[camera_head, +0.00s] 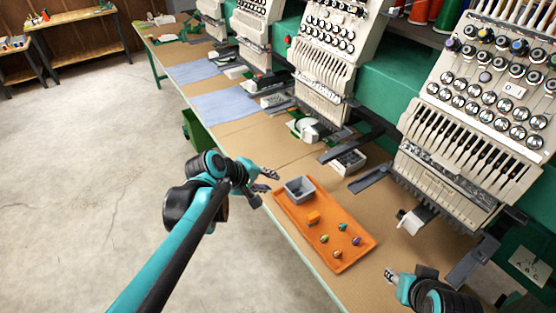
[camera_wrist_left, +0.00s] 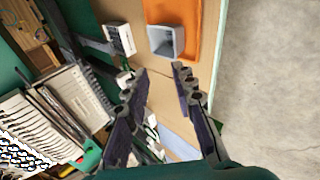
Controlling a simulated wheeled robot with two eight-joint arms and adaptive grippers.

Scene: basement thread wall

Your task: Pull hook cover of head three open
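A row of white embroidery heads stands along the table. The nearest head (camera_head: 470,120) is at the right, and another head (camera_head: 325,65) is at upper middle. I cannot tell which is numbered three. A rounded white part (camera_head: 308,129), possibly a hook cover, sits below the upper middle head. A white part (camera_head: 415,218) also sits under the nearest head. My left gripper (camera_head: 267,180) is open and empty, left of the grey bin and apart from the heads. Its spread fingers show in the left wrist view (camera_wrist_left: 160,78). My right gripper (camera_head: 391,275) is at lower right; its fingers are too small to judge.
An orange tray (camera_head: 357,232) holds a grey bin (camera_head: 299,189) and several small coloured pieces. A white box of parts (camera_head: 347,162) stands behind it. Dark arms (camera_head: 369,178) jut out under the heads. Blue cloths (camera_head: 228,105) lie farther left. Open concrete floor (camera_head: 90,150) fills the left.

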